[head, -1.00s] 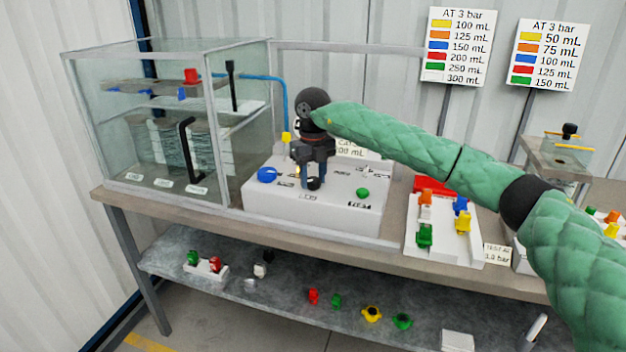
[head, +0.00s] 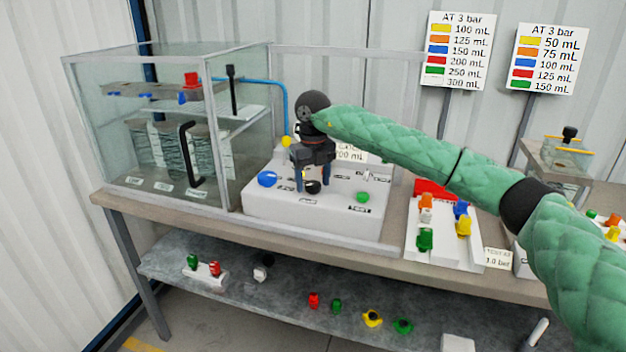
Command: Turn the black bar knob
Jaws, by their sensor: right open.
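The black bar knob (head: 312,187) sits on the sloped top of the white control box (head: 300,218) on the bench. My right gripper (head: 312,180) points down over it from above. Its fingers are apart, one on the left and one on the right of the knob. I cannot tell whether either finger touches the knob. The gripper body hides part of the panel behind. My left gripper does not show.
A blue knob (head: 267,179) and a green button (head: 362,196) flank the black knob on the panel. A glass tank (head: 135,120) stands close on the left. A white tray with coloured nozzles (head: 424,239) lies to the right. A lower shelf (head: 270,290) holds loose parts.

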